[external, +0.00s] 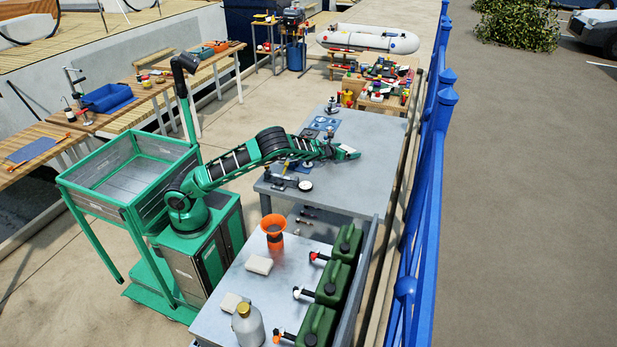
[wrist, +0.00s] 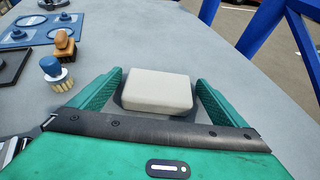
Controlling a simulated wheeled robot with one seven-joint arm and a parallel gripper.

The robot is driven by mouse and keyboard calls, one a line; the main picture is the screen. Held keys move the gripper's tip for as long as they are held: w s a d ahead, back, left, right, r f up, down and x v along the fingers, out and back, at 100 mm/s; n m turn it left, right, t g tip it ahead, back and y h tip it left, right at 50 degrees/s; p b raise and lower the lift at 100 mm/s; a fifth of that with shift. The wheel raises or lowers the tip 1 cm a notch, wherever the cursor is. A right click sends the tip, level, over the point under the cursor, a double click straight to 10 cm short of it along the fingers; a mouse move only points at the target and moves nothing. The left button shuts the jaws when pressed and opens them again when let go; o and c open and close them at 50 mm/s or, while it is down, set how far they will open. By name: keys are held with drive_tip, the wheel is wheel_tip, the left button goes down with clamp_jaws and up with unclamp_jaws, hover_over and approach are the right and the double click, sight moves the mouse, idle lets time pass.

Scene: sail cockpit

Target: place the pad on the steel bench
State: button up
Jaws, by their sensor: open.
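The pad (wrist: 157,90) is a pale off-white block with rounded edges. In the wrist view it appears to lie flat on the grey steel bench (wrist: 238,98), between the fingers of my gripper (wrist: 159,77). The fingers are open, one on each side of the pad, with a narrow gap at each side. In the external view my gripper (external: 349,153) is low over the middle of the steel bench (external: 358,186).
Blue trays (wrist: 40,29) and small brushes (wrist: 53,68) are on the bench to the left. A nearer metal bench (external: 215,325) holds two pale blocks, an orange funnel (external: 273,226), a grey bottle and green cans (external: 332,283). A blue railing (external: 437,130) runs along the right.

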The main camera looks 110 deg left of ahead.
drive_tip(key=shift+c, duration=0.3)
drive_tip(key=c, duration=1.1)
drive_tip(key=shift+c, duration=0.2)
